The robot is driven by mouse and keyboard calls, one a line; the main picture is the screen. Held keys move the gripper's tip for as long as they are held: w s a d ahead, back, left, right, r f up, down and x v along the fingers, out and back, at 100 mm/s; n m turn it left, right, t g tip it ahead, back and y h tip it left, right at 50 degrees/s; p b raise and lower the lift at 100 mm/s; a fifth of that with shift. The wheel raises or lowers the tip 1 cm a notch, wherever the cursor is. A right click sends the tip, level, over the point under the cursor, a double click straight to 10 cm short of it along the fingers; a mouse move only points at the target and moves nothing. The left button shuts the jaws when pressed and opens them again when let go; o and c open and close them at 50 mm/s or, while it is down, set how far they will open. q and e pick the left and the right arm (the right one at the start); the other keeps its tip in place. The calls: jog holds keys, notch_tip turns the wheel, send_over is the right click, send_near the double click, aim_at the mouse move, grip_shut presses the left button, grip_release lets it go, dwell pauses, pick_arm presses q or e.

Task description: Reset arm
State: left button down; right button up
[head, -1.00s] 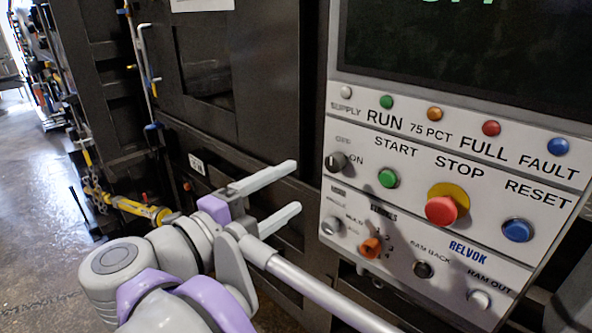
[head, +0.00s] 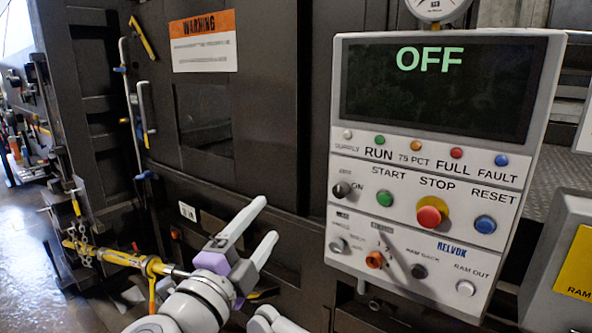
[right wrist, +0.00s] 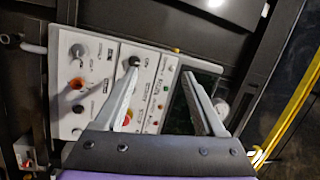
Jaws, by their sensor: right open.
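My right gripper (head: 257,232) is open and empty in front of the dark machine, left of the control panel (head: 400,262). In the right wrist view its fingers (right wrist: 158,92) are spread, with the panel beyond them. They overlap the panel in that picture; the gap to it cannot be told there. The panel has a display (head: 437,85) reading OFF, a green START button (head: 385,199), a red STOP button (head: 430,215) on a yellow ring, and a blue RESET button (head: 485,224). My left gripper is not in view.
A black selector knob (head: 343,188) and an orange knob (head: 374,260) sit on the panel. A grey box with a yellow label (head: 578,262) stands at the right. A yellow bar with chains (head: 115,257) is at the lower left. A warning sign (head: 203,42) is on the machine.

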jog(key=w+d+n+t+y, duration=0.2)
jog(key=w+n+t+y, duration=0.1)
jog(key=w+n+y, duration=0.15)
jog(key=s+d+f+n+g+y, duration=0.2)
jog(key=f+n+g+y, duration=0.15)
jog(key=f+n, duration=0.45)
jog(key=s+d+f+n+g+y, duration=0.3)
jog(key=f+n+y, duration=0.25)
jog(key=f, duration=0.55)
jog(key=s+d+f+n+g+h, duration=0.1)
jog(key=s+d+f+g+h, duration=0.2)
jog(key=s+d+f, duration=0.5)
jog(key=s+d+f+n+g+h, duration=0.1)
jog(key=s+d+f+g+h, duration=0.2)
jog(key=f, duration=1.2)
jog(key=s+d+g, duration=0.3)
jog(key=s+d, duration=0.2)
jog(key=s, duration=0.1)
jog(key=shift+d, duration=0.3)
